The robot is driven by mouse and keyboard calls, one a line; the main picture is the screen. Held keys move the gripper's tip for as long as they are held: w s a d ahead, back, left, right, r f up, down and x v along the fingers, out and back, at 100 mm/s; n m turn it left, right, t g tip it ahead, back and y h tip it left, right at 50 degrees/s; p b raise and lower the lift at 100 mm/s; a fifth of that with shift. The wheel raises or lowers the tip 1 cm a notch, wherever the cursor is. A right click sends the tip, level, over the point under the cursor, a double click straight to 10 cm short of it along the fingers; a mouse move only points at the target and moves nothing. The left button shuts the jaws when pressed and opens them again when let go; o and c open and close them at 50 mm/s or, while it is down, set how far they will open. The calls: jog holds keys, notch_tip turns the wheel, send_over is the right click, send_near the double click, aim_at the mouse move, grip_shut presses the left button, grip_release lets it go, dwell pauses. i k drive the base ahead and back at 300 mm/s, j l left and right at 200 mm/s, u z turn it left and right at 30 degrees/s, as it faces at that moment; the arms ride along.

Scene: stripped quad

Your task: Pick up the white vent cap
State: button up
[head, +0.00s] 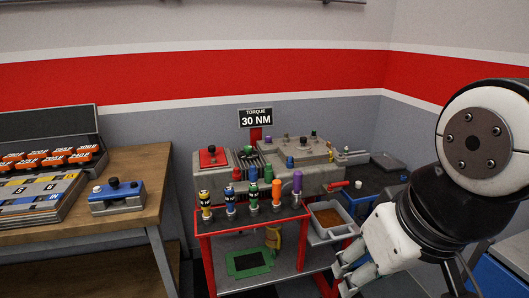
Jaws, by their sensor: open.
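A small white piece that looks like the white vent cap (358,185) shows in the head view, right of the grey engine-like block (225,182), by a dark surface. It is too small to tell exactly what it rests on. My gripper (341,275) is at the lower right of the view, below and in front of the white piece and clearly apart from it. Its fingers are open and nothing shows between them.
A red cart (207,240) carries several coloured upright tools. A grey bin (318,232) with brown contents sits between the cart and my arm. A wooden bench (140,195) with a blue tool (118,195) and a case stands left. A torque sign (256,117) stands behind.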

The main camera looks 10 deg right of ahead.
aim_at(358, 183)
jog(key=z, duration=0.75)
jog(key=i+l, duration=0.1)
jog(key=i, duration=0.4)
jog(key=i+l+u, duration=0.1)
jog(key=i, duration=0.45)
jog(key=i+l, duration=0.2)
jog(key=i, duration=0.3)
